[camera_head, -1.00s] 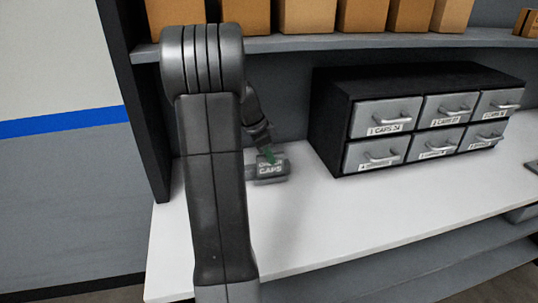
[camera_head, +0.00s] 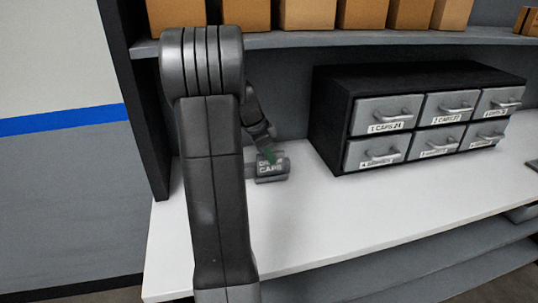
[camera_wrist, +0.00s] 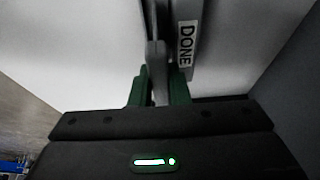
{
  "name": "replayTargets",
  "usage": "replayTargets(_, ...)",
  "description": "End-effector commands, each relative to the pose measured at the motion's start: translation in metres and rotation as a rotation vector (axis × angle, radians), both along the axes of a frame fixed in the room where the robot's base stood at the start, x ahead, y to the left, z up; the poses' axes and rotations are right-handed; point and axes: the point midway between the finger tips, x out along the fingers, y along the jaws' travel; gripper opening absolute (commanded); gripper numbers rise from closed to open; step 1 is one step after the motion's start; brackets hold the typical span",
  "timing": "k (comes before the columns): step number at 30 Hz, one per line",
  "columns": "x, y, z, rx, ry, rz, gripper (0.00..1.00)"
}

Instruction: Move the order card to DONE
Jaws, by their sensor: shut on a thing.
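My gripper (camera_wrist: 159,78) shows in the wrist view with its two green fingers closed on a thin grey piece, the order card (camera_wrist: 157,58). A grey plate with a white DONE label (camera_wrist: 187,43) stands close beside the card, to its right; I cannot tell if they touch. In the head view my gripper (camera_head: 268,156) is low over the left part of the white worktop, partly hidden by my arm. The card there (camera_head: 270,168) carries light lettering that seems to read ORDER CAPS. Its lower edge is at or near the worktop, and its seating is unclear.
A black cabinet (camera_head: 420,75) with several grey labelled drawers stands to the right on the white worktop (camera_head: 330,225). A shelf (camera_head: 390,40) with brown boxes runs above. A dark upright post (camera_head: 140,110) bounds the left side. The worktop's front is clear.

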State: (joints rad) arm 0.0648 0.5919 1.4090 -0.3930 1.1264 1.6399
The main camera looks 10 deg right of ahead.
Motion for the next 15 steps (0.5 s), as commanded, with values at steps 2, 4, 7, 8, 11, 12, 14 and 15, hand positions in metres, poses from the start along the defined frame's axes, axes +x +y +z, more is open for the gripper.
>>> replayTargets(2, -0.0048, 0.0016, -0.0116, 0.01, 0.022, -0.005, 0.0)
replayTargets(4, -0.0048, 0.0016, -0.0116, 0.01, 0.022, -0.005, 0.0)
replayTargets(7, -0.0049, 0.0016, -0.012, 0.01, 0.022, -0.005, 0.0)
replayTargets(8, -0.0049, 0.0016, -0.0122, 0.01, 0.022, -0.005, 0.0)
replayTargets(11, -0.0049, 0.0015, -0.0133, 0.01, 0.022, -0.005, 0.0)
replayTargets(12, -0.0049, 0.0016, -0.0137, 0.01, 0.022, -0.005, 0.0)
replayTargets(14, -0.005, 0.0015, -0.0144, 0.01, 0.022, -0.005, 0.0)
replayTargets(15, -0.005, 0.0015, -0.0149, 0.01, 0.022, -0.005, 0.0)
